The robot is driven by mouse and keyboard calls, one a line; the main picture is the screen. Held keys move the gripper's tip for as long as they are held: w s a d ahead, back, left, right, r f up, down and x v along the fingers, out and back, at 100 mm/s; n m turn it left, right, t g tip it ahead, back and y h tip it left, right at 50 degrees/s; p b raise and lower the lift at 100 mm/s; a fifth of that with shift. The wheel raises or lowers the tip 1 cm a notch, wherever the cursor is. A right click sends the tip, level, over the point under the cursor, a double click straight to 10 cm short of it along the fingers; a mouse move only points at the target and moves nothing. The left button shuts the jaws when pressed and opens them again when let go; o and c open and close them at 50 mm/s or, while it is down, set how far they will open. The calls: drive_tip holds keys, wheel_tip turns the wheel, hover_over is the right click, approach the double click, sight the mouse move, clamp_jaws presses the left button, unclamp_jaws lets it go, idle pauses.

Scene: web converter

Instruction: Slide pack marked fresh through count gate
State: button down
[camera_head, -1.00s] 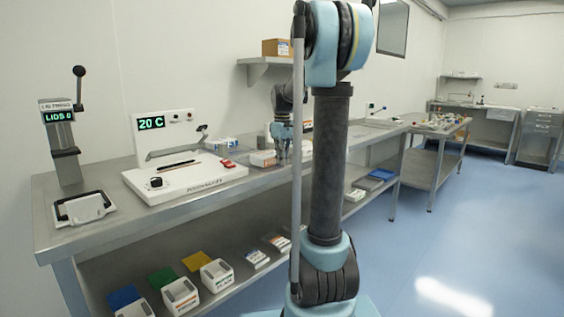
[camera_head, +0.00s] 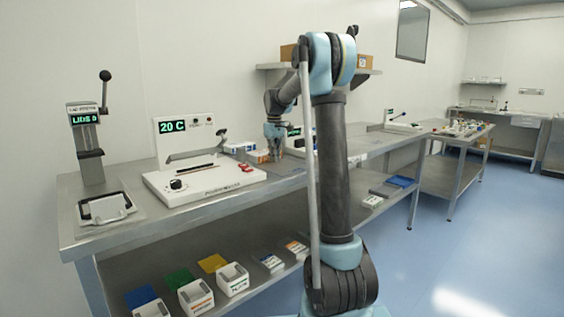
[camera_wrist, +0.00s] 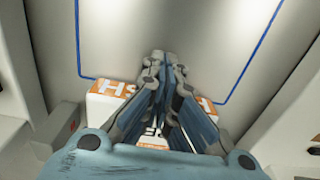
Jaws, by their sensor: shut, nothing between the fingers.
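In the head view my gripper (camera_head: 272,152) is low over the bench, beside a white device with a green display (camera_head: 294,132), mostly hidden by my arm.
A grey surface with a blue outline (camera_wrist: 165,25) lies beyond the fingers. On the bench (camera_head: 130,233), a white sealer-like unit reading "20 C" (camera_head: 205,180) and a lever press (camera_head: 87,150) stand to the left. Several packs and boxes sit on the lower shelf.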

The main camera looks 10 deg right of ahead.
sight(260, 151)
drive_tip(key=w+a, duration=0.2)
drive_tip(key=w, duration=0.1)
drive_tip(key=w+a, duration=0.4)
drive_tip(key=w, duration=0.1)
drive_tip(key=shift+w+a, duration=0.15)
drive_tip(key=shift+w, duration=0.2)
